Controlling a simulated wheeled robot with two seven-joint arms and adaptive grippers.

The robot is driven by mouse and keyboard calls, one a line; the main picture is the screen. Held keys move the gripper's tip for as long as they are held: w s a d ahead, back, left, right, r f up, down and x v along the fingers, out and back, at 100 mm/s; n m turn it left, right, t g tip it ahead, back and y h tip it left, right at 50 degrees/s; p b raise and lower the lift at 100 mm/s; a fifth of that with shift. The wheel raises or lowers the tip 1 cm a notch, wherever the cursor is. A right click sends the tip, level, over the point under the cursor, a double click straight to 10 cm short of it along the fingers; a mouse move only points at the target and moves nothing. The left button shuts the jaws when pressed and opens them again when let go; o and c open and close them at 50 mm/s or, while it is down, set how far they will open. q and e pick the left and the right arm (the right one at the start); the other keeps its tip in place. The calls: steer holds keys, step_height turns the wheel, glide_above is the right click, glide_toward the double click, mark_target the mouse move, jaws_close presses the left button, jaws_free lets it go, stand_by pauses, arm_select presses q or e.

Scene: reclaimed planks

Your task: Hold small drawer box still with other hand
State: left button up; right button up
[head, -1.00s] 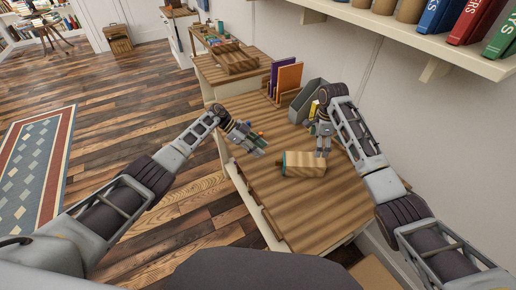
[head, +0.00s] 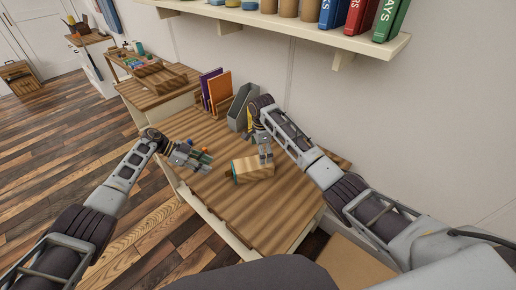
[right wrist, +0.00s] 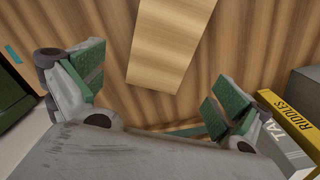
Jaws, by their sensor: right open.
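The small drawer box (head: 253,169) is a light striped wooden block with a teal edge at its left end, lying on the wooden desk. In the right wrist view its pale top (right wrist: 163,42) shows beyond the fingers. My right gripper (head: 265,155) is at the box's far right side in the head view; in its wrist view (right wrist: 155,92) the green-padded fingers are spread apart with nothing between them. Whether it touches the box I cannot tell. My left gripper (head: 196,162) is over the desk left of the box, apart from it; its finger opening is too small to make out.
A grey file holder (head: 240,106) and upright purple and orange books (head: 215,90) stand at the desk's back. A yellow book (right wrist: 290,118) is close to my right gripper. A shelf (head: 290,28) hangs above. The desk's near part (head: 255,220) is clear.

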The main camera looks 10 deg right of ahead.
mark_target(261, 167)
steer(key=shift+f, duration=5.2)
steer(key=c, duration=1.3)
